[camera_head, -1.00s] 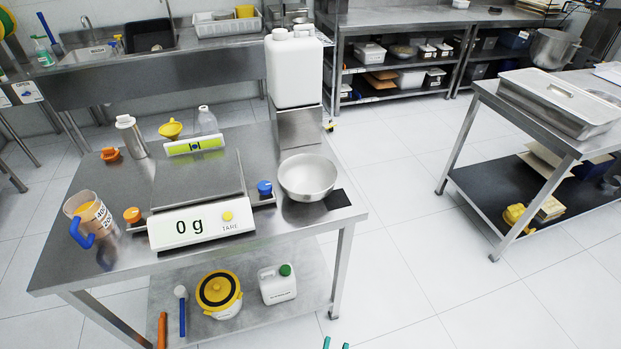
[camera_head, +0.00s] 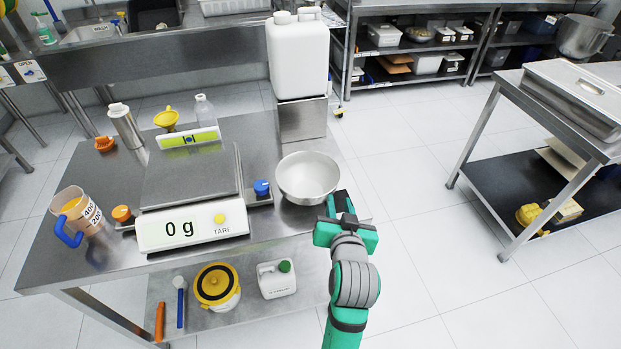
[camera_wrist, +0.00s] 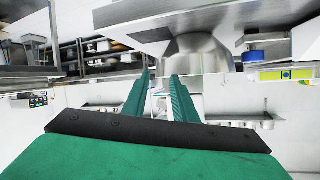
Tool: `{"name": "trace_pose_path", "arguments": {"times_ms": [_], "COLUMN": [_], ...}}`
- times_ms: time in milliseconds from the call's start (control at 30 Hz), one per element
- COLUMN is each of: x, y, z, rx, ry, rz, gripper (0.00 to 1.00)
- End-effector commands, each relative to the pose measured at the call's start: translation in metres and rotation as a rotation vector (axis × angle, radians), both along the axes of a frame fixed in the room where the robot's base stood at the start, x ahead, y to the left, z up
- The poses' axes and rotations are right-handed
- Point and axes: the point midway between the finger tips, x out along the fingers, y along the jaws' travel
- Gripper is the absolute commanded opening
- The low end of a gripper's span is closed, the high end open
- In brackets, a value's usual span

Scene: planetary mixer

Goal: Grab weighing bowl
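The weighing bowl (camera_head: 307,178) is a round steel bowl, upright on the right end of the steel table, beside the scale (camera_head: 190,190) that reads 0 g. My green gripper (camera_head: 341,205) is just right of and in front of the bowl, near the table's front right corner. In the wrist view the two fingers of my gripper (camera_wrist: 162,82) are apart with a gap between them and nothing held. The bowl (camera_wrist: 203,55) shows ahead of the fingers, a little to the right. Whether a finger touches it cannot be told.
A white canister (camera_head: 298,55) stands on a steel block (camera_head: 302,119) behind the bowl. A blue-capped knob (camera_head: 262,188) is close at the bowl's left. A jug (camera_head: 77,211) stands at the far left. Open floor (camera_head: 420,215) lies to the right.

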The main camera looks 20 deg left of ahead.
Motion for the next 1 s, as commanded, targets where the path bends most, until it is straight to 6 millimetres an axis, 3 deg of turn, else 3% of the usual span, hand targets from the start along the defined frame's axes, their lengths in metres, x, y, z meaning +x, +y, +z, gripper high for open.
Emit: {"name": "trace_pose_path", "arguments": {"times_ms": [100,267,1000], "x": [0.007,0.013,0.086], "y": [0.003,0.004,0.028], "z": [0.015,0.020,-0.011], "rx": [-0.014,-0.023,-0.024], "ry": [0.003,0.009,0.009], "rz": [0.018,0.027,0.028], "gripper": [0.25,0.25,0.25]}}
